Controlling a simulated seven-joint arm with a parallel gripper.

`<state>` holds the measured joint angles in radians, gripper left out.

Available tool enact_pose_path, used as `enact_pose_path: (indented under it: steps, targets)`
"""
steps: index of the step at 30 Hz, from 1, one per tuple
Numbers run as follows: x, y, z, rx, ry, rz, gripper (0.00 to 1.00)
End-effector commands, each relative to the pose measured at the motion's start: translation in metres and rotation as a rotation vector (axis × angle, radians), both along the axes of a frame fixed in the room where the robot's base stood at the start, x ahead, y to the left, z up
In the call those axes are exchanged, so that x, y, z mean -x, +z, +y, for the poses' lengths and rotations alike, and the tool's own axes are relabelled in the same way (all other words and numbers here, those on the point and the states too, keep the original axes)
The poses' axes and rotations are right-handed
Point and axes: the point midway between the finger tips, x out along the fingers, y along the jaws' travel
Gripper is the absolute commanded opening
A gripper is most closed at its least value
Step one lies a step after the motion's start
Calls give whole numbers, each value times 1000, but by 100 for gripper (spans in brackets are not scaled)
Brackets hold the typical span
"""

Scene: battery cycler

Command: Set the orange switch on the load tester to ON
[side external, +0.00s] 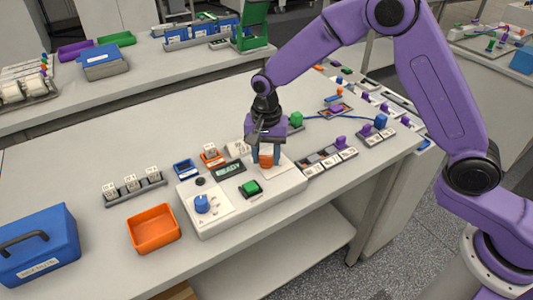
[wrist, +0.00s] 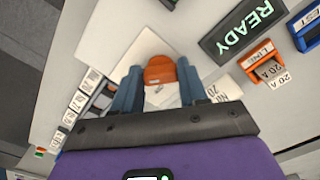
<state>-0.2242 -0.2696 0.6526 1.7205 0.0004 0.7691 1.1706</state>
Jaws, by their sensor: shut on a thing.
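The load tester (side external: 230,222) is a long white box on the bench, with a display (side external: 229,170) reading READY. Its orange switch (side external: 266,162) stands at the right end, between the blue fingers of my gripper (side external: 265,158). In the wrist view, the orange top of the switch (wrist: 160,75) shows between the two fingers (wrist: 160,92), with a pale lower part beneath it. My gripper is shut on the switch. My gripper hides much of the plate around it, and I cannot tell whether the switch is at ON or OFF.
A green button (side external: 250,187) and blue knob (side external: 202,204) sit left of the switch on the tester. Orange (side external: 211,156) and blue (side external: 185,168) holders stand behind it. An orange tray (side external: 153,229) lies left. Module rows (side external: 328,160) are close on the right.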

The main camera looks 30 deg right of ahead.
Motion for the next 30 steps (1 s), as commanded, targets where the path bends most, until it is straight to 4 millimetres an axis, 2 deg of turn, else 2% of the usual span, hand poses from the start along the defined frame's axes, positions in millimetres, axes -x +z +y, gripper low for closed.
enact_pose_path:
  steps: [17, 18, 20, 21, 30]
  targets:
    - [-2, 1, -1, -2, -42, -4, 12]
    - [-2, 1, -1, -2, -42, -4, 46]
    - [-2, 1, -1, -2, -41, -4, 65]
    - [-1, 1, -1, -2, -41, -4, 68]
    - [-1, 2, 0, -1, -37, -2, 68]
